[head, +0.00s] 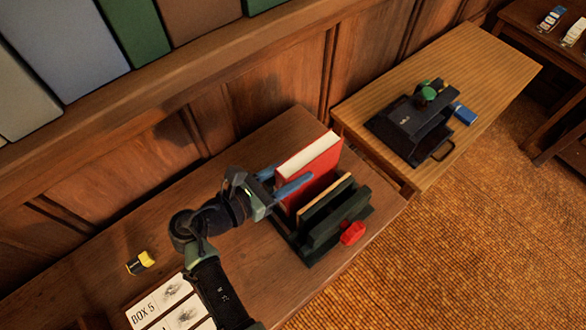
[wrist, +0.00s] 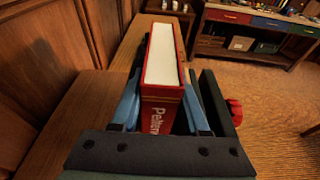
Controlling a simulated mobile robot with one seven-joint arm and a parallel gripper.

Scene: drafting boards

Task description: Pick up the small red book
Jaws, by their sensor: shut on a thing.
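The red book (head: 312,168) stands upright in a dark green holder (head: 325,247) on the wooden table. Its white page edges face up. In the wrist view the red book (wrist: 161,115) shows part of a white title on its spine. My gripper (head: 284,181) has its blue fingers on either side of the book and is shut on it. In the wrist view the fingers of my gripper (wrist: 160,108) press along both sides of the spine end. The lower part of the book is hidden by the holder and the fingers.
A red knob (head: 352,233) sticks out from the holder's front right. A yellow and black item (head: 140,262) and a "BOX 5" card (head: 152,305) lie at the left. A second table (head: 480,70) at the right bears a dark device (head: 405,128) and a blue box (head: 464,113).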

